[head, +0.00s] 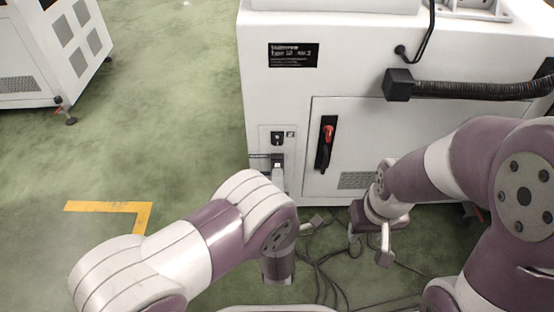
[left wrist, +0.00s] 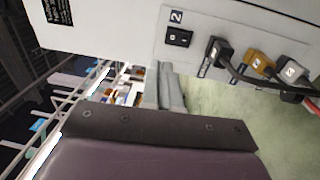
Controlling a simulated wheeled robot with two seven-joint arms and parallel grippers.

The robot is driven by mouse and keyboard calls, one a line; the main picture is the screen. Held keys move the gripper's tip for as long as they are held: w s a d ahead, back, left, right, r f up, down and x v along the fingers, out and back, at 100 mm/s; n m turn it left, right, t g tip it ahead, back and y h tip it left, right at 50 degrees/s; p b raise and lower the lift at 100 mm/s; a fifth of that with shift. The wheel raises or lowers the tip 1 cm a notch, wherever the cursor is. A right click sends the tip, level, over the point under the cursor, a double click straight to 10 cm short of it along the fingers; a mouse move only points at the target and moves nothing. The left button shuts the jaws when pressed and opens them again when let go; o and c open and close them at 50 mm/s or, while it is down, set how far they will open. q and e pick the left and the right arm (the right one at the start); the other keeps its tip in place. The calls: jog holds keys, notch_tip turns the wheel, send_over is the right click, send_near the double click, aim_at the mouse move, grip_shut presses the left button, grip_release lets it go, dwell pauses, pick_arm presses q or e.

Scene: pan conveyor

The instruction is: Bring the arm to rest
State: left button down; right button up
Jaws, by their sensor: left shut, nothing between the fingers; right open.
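My left arm (head: 205,245) comes in from the lower left and bends in front of the white machine.
The white machine (head: 350,130) fills the back, with a red-handled switch (head: 328,135) and a ribbed black hose (head: 470,90). A switch (left wrist: 178,37) and plugs (left wrist: 258,62) sit on its panel. Cables (head: 325,265) lie on the floor. Green floor is clear at left.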

pick_arm(q)
jog(key=shift+s, duration=0.65)
